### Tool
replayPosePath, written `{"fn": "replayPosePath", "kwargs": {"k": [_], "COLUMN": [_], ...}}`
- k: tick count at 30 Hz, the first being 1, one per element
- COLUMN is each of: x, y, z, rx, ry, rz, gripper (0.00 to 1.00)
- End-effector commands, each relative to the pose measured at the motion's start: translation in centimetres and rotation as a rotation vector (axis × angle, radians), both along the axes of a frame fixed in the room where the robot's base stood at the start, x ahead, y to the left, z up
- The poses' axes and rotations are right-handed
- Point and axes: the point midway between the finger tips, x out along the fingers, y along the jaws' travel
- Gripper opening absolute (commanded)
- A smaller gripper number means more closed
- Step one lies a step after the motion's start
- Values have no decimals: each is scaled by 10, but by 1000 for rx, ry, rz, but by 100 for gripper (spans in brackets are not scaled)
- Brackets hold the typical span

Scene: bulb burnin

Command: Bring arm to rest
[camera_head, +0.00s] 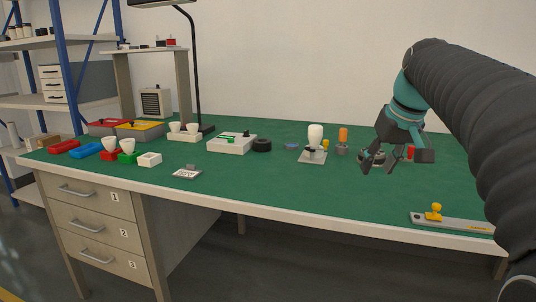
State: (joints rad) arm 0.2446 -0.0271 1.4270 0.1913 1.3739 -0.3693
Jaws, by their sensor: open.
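My gripper (374,158) hangs above the right part of the green-topped workbench (270,188). Its fingers are apart and I see nothing held between them. My dark ribbed arm comes in from the right edge and bends down to it. The fingers overlap small grey and red items behind them in the picture; whether they touch any cannot be told. A white bulb (315,134) stands upright on a small light base (312,157), left of my gripper and apart from it.
A grey plate with a yellow knob (435,212) lies at the front right edge. A white box (231,142), a black roll (262,145), an orange-topped item (343,135), coloured bins (137,129) and a lamp post (195,70) stand on the bench. The front middle is clear.

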Motion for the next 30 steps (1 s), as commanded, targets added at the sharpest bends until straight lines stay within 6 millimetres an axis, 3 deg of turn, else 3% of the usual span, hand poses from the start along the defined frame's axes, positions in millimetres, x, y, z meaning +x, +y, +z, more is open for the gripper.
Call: {"fn": "replayPosePath", "kwargs": {"k": [8,14,21,26,30], "x": [-43,-101,-184,-227,-238], "y": [10,29,52,65,72], "z": [-66,-124,-194,-223,-217], "rx": [3,-5,-30,-46,-43], "ry": [13,4,-14,-21,-62], "rz": [-156,-231,-228,-178,-151], "gripper": [44,44,44,44,44]}}
